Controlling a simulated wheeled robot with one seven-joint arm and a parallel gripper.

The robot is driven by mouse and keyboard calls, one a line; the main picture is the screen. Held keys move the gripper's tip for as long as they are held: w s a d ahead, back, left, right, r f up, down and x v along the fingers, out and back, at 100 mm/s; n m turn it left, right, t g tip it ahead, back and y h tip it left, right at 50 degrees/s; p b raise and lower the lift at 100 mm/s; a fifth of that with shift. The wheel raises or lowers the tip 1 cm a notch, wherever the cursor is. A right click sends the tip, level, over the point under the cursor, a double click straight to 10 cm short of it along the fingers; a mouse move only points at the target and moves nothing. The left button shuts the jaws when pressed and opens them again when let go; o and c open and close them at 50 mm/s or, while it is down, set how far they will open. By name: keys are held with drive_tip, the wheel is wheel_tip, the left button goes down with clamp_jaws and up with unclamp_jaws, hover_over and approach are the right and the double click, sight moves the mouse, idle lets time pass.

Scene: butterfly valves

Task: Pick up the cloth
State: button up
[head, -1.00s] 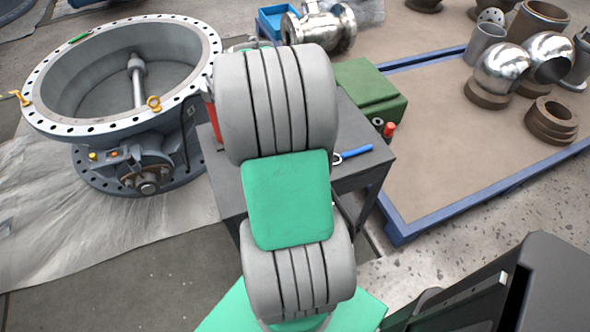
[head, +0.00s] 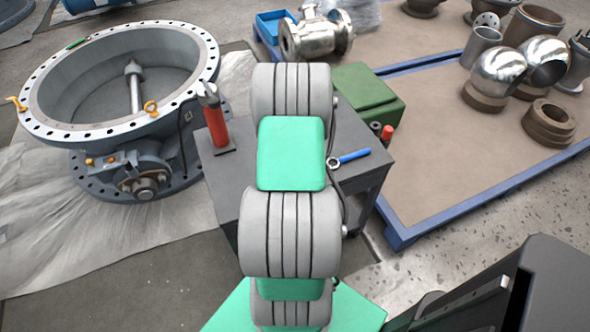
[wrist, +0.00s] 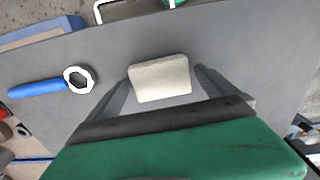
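The cloth (wrist: 160,78) is a small beige folded pad lying on the dark grey table top in the wrist view. My gripper (wrist: 163,70) is open, with one dark finger to the left of the cloth and one to the right. The cloth appears between and just beyond the fingertips; I cannot tell how far above the table they are. In the head view my arm hides both the gripper and the cloth.
The grey table (head: 225,190) holds a blue-handled ring wrench (head: 350,157), a red cylindrical tool (head: 216,125) and a green box (head: 365,92). A large flanged valve (head: 120,90) stands at left. A pallet (head: 430,190) with metal parts is at right.

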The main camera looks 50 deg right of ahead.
drive_tip(key=c, duration=1.2)
drive_tip(key=shift+r, duration=0.1)
wheel_tip(320, 180, up, 10)
drive_tip(key=shift+f, duration=0.1)
